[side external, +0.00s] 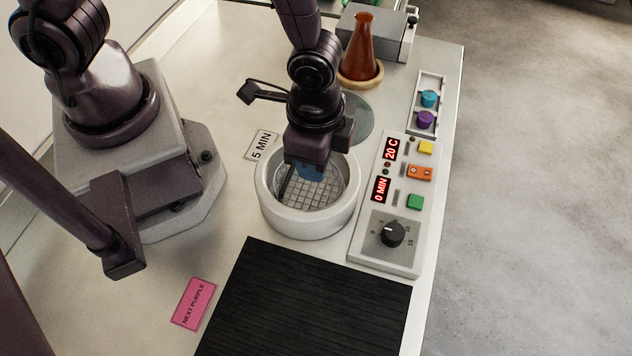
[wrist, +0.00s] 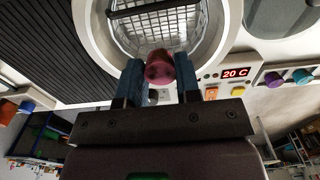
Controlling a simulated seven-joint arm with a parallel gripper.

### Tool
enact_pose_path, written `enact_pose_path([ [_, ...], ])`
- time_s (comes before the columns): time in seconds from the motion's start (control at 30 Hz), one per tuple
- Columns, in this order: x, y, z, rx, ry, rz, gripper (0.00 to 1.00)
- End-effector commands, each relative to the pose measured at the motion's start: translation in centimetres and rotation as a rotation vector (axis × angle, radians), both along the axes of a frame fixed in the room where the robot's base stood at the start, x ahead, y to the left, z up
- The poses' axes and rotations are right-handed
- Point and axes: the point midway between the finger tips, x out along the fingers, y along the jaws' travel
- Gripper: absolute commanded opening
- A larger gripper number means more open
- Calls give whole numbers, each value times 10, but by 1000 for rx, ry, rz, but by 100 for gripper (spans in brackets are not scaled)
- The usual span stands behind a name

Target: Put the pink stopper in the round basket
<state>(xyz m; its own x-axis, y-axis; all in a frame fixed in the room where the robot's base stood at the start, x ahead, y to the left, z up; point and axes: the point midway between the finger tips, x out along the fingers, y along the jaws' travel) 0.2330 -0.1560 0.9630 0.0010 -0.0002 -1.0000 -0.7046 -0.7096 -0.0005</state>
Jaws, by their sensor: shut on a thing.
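The pink stopper (wrist: 159,67) is between the blue fingertips of my gripper (wrist: 160,82) in the wrist view. My gripper is shut on it. In the side external view my gripper (side external: 311,174) points down over the round basket (side external: 308,223), and the stopper is hidden there. The basket has a thick white round wall and a wire mesh inside. In the wrist view the mesh (wrist: 185,22) lies beyond the stopper. I cannot tell how high the stopper is above the mesh.
A control panel (side external: 405,235) showing 20 C and 0 MIN stands right of the basket. A rack (side external: 430,78) holds teal and purple stoppers. A brown flask (side external: 361,52) stands behind. A black ribbed mat (side external: 305,305) and a pink NEXT PURPLE card (side external: 194,304) lie in front.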

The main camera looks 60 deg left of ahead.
Motion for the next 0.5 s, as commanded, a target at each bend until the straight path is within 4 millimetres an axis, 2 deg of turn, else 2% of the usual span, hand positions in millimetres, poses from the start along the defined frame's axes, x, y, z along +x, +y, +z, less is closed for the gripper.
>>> enact_pose_path([
  [0.1, -1, 0, -18, 2, 4, -2, 9],
  [0.27, 0, 0, -30, 2, 2, -2, 9],
  [0.5, 0, 0, -58, 1, 1, -3, 9],
])
